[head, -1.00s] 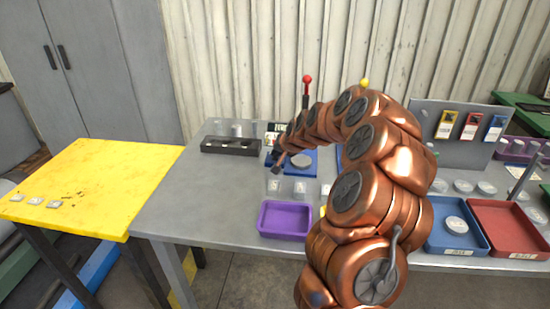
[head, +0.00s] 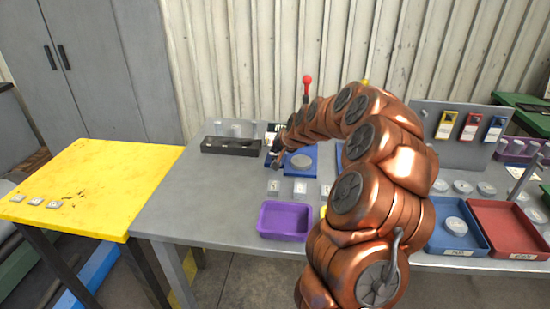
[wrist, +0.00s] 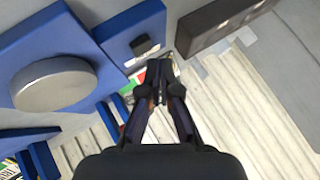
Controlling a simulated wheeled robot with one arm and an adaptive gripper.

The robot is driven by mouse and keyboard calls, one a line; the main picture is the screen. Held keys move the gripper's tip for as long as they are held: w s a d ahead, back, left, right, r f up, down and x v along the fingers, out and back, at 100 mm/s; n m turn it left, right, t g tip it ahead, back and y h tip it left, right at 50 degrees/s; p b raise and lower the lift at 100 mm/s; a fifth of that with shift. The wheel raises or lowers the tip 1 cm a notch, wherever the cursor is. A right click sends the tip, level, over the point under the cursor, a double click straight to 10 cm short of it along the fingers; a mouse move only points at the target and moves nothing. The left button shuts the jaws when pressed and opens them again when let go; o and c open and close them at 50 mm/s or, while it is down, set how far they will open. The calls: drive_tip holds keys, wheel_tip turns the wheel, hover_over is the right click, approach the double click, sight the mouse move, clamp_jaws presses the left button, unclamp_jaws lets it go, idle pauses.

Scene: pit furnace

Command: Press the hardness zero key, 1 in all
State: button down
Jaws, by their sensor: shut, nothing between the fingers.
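The hardness tester has a blue base (head: 311,152) with a round grey disc (head: 301,162) on it. In the wrist view the blue base is at the left, with the grey disc (wrist: 54,85). Beside it is a smaller blue block (wrist: 122,32) carrying a dark key (wrist: 145,44), which I take for the zero key. My gripper (wrist: 157,97) is shut and empty, its tips below the dark key in the picture and apart from it. In the head view my gripper (head: 277,163) is at the tester's left side; my arm hides part of the tester.
A black holder (head: 230,147) stands to the left on the grey bench (head: 185,200). Blue (head: 440,247) and red (head: 510,248) trays are at the right.

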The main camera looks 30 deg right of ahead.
drive_tip(key=shift+r+p, duration=0.45)
drive_tip(key=shift+r, duration=2.1)
drive_tip(key=s+a+r+n+g+y+p, duration=0.1)
drive_tip(key=s+a+r+n+g, duration=0.15)
drive_tip(key=s+a, duration=0.75)
drive_tip(key=s+a+r+n+g+y+p, duration=0.2)
drive_tip(key=s+a+n, duration=0.35)
drive_tip(key=a, duration=0.85)
drive_tip(key=s+a+n+g+h+p, duration=0.1)
drive_tip(key=s+a+g, duration=0.1)
drive_tip(key=s, duration=1.3)
drive_tip(key=s+a+f+n+g+h+p, duration=0.1)
drive_tip(key=s+g, duration=0.3)
drive_tip(key=s, duration=1.2)
drive_tip(key=shift+s+a, duration=0.3)
drive_tip(key=shift+a, duration=0.45)
drive_tip(key=shift+g, duration=0.25)
